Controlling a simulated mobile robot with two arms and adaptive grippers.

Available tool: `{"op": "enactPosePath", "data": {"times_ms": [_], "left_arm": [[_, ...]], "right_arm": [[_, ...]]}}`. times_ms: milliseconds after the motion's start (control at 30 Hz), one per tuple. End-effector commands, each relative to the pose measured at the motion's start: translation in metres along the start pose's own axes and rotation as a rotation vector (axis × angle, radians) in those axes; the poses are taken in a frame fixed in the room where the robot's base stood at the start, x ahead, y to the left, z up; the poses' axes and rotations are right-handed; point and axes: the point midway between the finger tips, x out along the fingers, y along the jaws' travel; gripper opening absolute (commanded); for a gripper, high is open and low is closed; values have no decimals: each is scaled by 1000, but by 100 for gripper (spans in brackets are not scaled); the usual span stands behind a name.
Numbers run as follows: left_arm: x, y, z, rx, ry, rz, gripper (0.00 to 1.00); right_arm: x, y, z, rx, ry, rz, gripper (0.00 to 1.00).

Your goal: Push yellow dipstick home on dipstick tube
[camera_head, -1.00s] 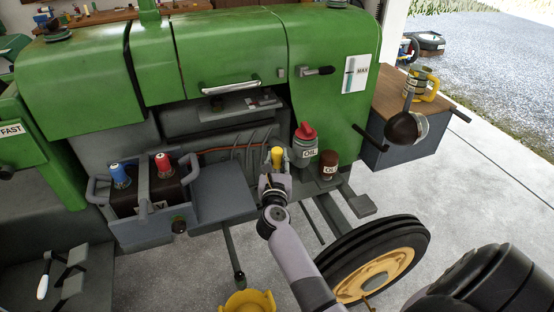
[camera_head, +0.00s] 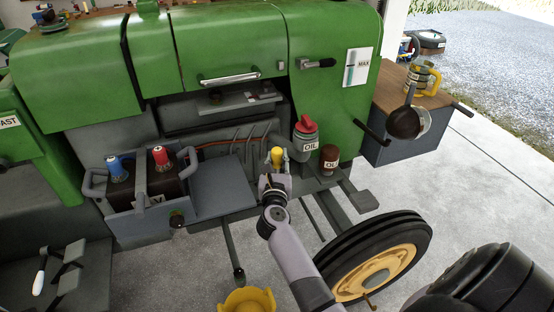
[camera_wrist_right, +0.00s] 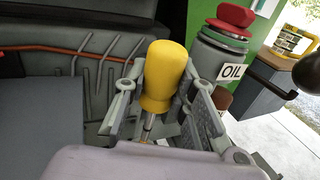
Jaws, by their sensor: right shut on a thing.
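The yellow dipstick (camera_head: 277,157) stands roughly upright against the tractor's side, its handle showing above my right gripper (camera_head: 275,178). In the right wrist view the fat yellow handle (camera_wrist_right: 165,76) stands between the two grey fingers of my right gripper (camera_wrist_right: 166,108). A short piece of metal rod shows under the handle. The right gripper is shut on the dipstick. The dipstick tube is not clearly visible; the fingers and wrist hide the area below the handle, so I cannot tell how deep the rod sits. My left gripper is not in view.
A grey oil can with a red cap (camera_head: 306,138) and a brown-capped bottle (camera_head: 328,160) stand just right of the dipstick. A battery box (camera_head: 122,226) with blue and red terminals is left. The front wheel (camera_head: 398,252) is below right.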

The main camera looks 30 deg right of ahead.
Motion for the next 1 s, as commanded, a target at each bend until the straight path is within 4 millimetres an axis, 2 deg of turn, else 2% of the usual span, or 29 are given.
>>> {"op": "enactPosePath", "data": {"times_ms": [1000], "left_arm": [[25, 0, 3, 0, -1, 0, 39]], "right_arm": [[0, 0, -26, 0, -1, 0, 0]]}}
